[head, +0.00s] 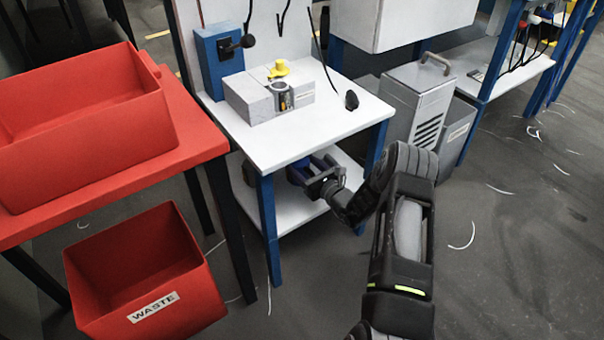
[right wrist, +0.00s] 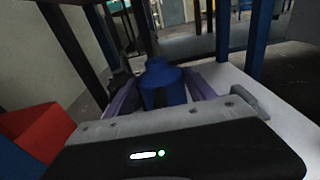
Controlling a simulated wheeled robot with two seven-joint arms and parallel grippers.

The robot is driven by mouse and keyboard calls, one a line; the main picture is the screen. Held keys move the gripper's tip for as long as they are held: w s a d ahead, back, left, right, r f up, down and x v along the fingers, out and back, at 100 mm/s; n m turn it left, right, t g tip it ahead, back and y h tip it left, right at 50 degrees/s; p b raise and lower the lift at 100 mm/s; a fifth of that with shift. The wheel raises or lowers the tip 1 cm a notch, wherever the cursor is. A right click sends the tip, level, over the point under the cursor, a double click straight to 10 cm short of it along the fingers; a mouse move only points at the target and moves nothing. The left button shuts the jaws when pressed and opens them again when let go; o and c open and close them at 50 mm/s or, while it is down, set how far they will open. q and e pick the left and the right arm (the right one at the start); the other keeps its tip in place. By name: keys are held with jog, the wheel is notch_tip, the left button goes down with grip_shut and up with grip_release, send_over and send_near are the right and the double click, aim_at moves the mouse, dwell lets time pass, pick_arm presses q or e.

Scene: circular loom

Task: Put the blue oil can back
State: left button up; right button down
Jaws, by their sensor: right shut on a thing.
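The blue oil can (head: 297,173) is at the lower white shelf (head: 292,222) of the small table, partly hidden by my gripper and the tabletop. My right gripper (head: 313,177) reaches in under the tabletop from the right and is shut on the can. In the right wrist view the blue can (right wrist: 163,80) stands between the two fingers (right wrist: 165,97), its narrower top showing. I cannot tell whether its base touches the shelf. My left gripper is not in view.
The white tabletop (head: 345,125) is close above my right gripper, with a blue leg (head: 376,150) beside my arm. A grey machine (head: 415,100) stands to the right. A red waste bin (head: 150,285) and red table (head: 190,120) are at the left.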

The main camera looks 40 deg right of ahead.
aim_at(305, 175)
jog(key=shift+w+f+b, duration=0.2)
jog(key=shift+f+b, duration=0.2)
jog(key=shift+f, duration=0.45)
jog(key=shift+w+f+b, duration=0.15)
jog(key=shift+f+b, duration=0.2)
jog(key=shift+f, duration=0.45)
jog(key=shift+f, duration=0.1)
jog(key=shift+f, duration=0.15)
jog(key=shift+c, duration=1.6)
grip_release()
jog(key=shift+s+r, duration=0.1)
jog(key=shift+r, duration=0.15)
jog(key=s+p, duration=0.3)
jog(key=s, duration=0.9)
jog(key=shift+a+r, duration=0.15)
jog(key=shift+r, duration=0.2)
jog(key=shift+w, duration=0.1)
